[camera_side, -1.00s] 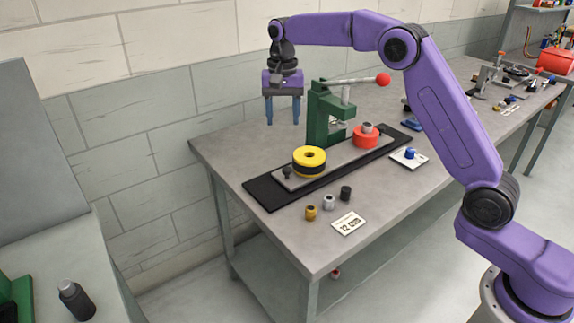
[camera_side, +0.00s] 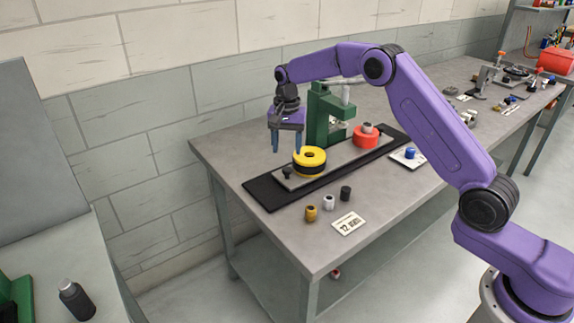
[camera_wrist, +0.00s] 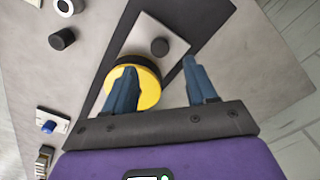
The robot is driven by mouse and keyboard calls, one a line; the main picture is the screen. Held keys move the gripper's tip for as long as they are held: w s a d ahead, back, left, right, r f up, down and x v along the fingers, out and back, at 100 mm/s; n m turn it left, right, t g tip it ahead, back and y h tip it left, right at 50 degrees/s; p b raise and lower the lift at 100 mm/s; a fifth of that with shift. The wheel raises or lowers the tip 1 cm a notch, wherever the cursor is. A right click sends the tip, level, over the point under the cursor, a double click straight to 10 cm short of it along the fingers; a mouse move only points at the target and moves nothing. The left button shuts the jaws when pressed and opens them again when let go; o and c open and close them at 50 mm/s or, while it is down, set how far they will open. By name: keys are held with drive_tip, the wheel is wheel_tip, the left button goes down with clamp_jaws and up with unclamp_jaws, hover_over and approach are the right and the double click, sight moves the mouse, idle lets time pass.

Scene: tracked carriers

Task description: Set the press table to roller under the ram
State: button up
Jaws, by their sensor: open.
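The green press (camera_side: 326,115) stands on the bench over a grey sliding table (camera_side: 330,160) on a black base (camera_side: 265,195). The table carries a yellow ring-shaped piece (camera_side: 310,156) with a black band near its left end, and a red round piece (camera_side: 366,138) with a grey top at its right. A small dark knob (camera_side: 287,172) stands at the table's left end; it also shows in the wrist view (camera_wrist: 159,46). My gripper (camera_side: 287,150) is open and empty, above and behind the yellow piece. In the wrist view its fingers (camera_wrist: 160,66) partly cover the yellow piece.
A blue knob on a white plate (camera_side: 409,153) is at right. My arm passes in front of the press lever.

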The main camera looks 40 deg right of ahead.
sight(287, 169)
wheel_tip(287, 169, down, 7)
drive_tip(key=shift+f, duration=0.1)
idle(0.4)
drive_tip(key=shift+a, duration=0.1)
clamp_jaws()
